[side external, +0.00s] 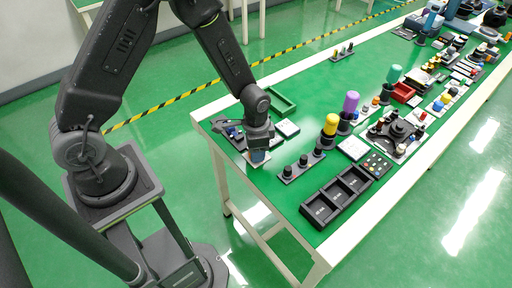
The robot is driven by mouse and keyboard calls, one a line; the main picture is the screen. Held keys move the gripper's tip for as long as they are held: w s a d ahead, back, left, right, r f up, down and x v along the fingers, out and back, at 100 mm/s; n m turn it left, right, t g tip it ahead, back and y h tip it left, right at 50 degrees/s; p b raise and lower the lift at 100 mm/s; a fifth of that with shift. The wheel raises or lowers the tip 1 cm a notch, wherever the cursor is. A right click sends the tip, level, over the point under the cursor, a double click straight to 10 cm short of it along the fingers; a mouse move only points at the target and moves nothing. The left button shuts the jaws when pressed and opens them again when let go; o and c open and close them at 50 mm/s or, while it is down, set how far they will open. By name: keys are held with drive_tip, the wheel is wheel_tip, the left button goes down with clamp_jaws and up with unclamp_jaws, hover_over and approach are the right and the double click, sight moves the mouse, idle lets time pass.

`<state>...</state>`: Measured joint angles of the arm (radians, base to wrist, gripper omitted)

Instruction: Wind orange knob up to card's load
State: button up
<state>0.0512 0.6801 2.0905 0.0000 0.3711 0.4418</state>
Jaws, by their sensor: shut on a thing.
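My gripper (259,148) points down over the near left corner of the green table. It is shut on a small blue-grey thing (259,157) between its fingers, mostly hidden by the gripper. I cannot tell whether that thing touches the table. I cannot make out the orange knob for certain; a small orange spot (375,101) shows among the parts farther back. A pale card-like plate (288,128) lies just right of my gripper, and a larger white one (353,148) lies farther right. Any print on them is too small to read.
A black bar with several knobs (302,166) lies right of my gripper. Yellow (330,124), purple (351,102) and green (393,74) cylinders stand beyond. A black compartment tray (317,210) lies at the front edge. A green tray (283,104) lies behind the gripper.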

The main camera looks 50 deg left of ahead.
drive_tip(key=m, duration=0.4)
drive_tip(key=shift+m, duration=0.3)
drive_tip(key=m, duration=0.4)
drive_tip(key=shift+m, duration=0.4)
drive_tip(key=o, duration=0.9)
drive_tip(key=shift+o, duration=0.2)
wheel_tip(320, 180, up, 14)
